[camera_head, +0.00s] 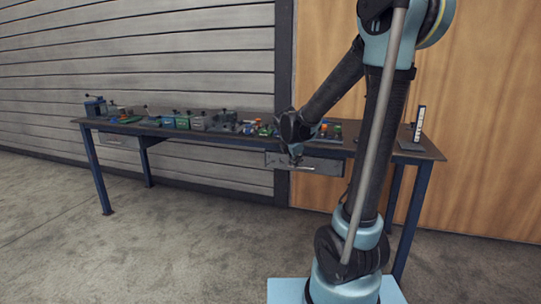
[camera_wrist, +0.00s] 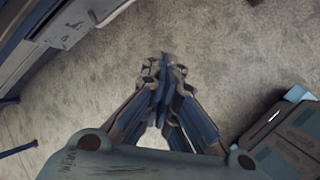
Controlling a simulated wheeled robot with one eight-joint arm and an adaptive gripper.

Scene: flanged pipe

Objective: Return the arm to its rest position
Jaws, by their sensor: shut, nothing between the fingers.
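My gripper (camera_head: 294,160) hangs from my bent arm at the centre right of the head view, in front of the workbench's drawer front. It points downward and sits a little below the bench top as seen there. In the wrist view my gripper (camera_wrist: 164,62) has its fingertips together, with nothing between them and bare concrete floor beyond. My arm's upright part stands at the right of the head view and hides part of the bench. No flanged pipe can be made out.
The workbench (camera_head: 200,135) runs along the slatted wall, with vises and small coloured parts along its top. A drawer (camera_head: 318,166) lies behind my gripper. A small upright white-marked piece (camera_head: 419,122) stands at the bench's right end. The concrete floor (camera_head: 170,240) at the left is clear.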

